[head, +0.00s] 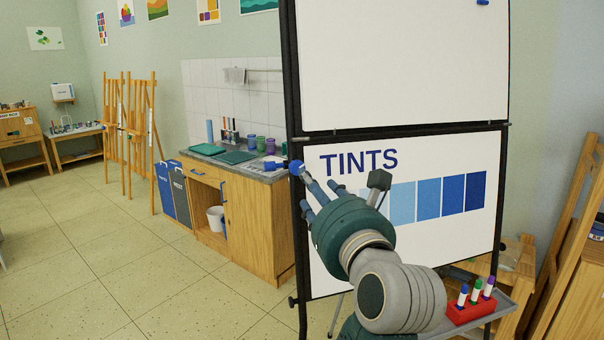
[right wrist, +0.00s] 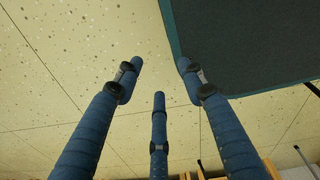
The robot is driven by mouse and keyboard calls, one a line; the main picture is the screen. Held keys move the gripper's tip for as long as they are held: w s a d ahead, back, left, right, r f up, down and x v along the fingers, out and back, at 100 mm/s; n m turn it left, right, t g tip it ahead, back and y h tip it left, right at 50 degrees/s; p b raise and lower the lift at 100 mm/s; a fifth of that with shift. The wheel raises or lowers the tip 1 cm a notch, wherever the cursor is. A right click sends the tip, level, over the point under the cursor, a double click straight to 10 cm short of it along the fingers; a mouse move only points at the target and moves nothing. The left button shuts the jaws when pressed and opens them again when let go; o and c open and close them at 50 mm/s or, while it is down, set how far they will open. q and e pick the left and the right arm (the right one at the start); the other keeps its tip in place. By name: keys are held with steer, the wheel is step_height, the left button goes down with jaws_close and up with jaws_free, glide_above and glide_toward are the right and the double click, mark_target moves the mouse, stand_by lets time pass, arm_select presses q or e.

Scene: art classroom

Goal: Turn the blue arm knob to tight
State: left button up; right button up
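A blue knob (head: 296,167) sits at the left post of the easel-like whiteboard stand, level with the "TINTS" sheet (head: 330,285). A smaller blue piece (head: 269,166) shows just left of it. My right gripper (head: 307,198) is beside the post, its fingers pointing up and left. One finger overlaps the knob's lower right edge in the head view; I cannot tell whether they touch. In the right wrist view the three blue fingers (right wrist: 159,83) are spread apart with nothing between them. The knob is not seen there. My left gripper is not in view.
A tray (head: 506,308) with a red marker holder (head: 470,311) is at the lower right. A counter (head: 238,216) with cups stands behind the stand's left side. Open floor (head: 110,255) lies at left. A dark teal-edged panel (right wrist: 245,45) is beyond my fingers.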

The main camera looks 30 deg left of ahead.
mark_target(297, 168)
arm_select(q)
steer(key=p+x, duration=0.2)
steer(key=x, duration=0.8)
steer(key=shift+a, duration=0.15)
arm_select(e)
steer(key=r, duration=0.1)
steer(key=a+r, duration=0.1)
steer(key=shift+r, duration=0.4)
steer(key=shift+d, duration=0.15)
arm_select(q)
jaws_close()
arm_select(e)
steer(key=shift+w, duration=0.15)
arm_select(q)
steer(key=shift+p, duration=0.35)
arm_select(e)
steer(key=shift+r, duration=0.1)
